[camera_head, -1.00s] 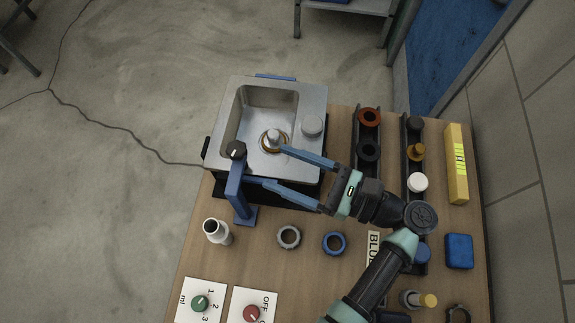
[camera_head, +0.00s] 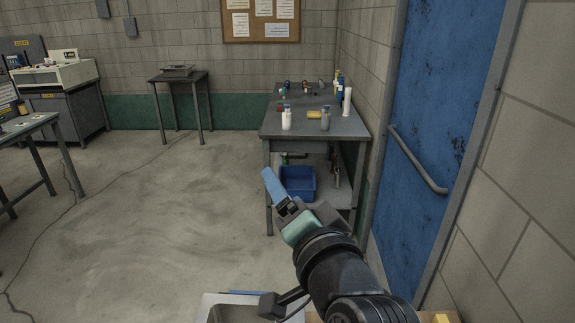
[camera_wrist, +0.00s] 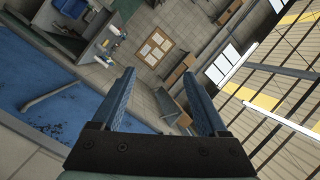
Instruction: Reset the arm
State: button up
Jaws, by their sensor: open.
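My gripper (camera_head: 274,188) is raised above the near table in the head view, with a blue finger pointing up and away. In the wrist view my gripper (camera_wrist: 162,100) shows two blue fingers spread apart with nothing between them. My arm reaches up from the bottom right of the head view. Of the near table, only a corner of the metal sink (camera_head: 222,309) and a small yellow piece show at the bottom edge.
A grey table (camera_head: 340,126) with bottles stands at the back, a blue bin (camera_head: 298,182) under it. A blue door (camera_head: 437,110) with a handle is on the right. The floor between is open.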

jog(key=s+r+n+t+h, duration=0.2)
jog(key=s+r+t, duration=0.3)
jog(key=r, duration=0.9)
jog(key=s+r+n+t+h, duration=0.3)
jog(key=s+r+n+t, duration=0.2)
jog(key=s+r, duration=0.6)
notch_tip(320, 180, up, 3)
jog(key=shift+f+t, duration=0.1)
jog(key=shift+t, duration=0.4)
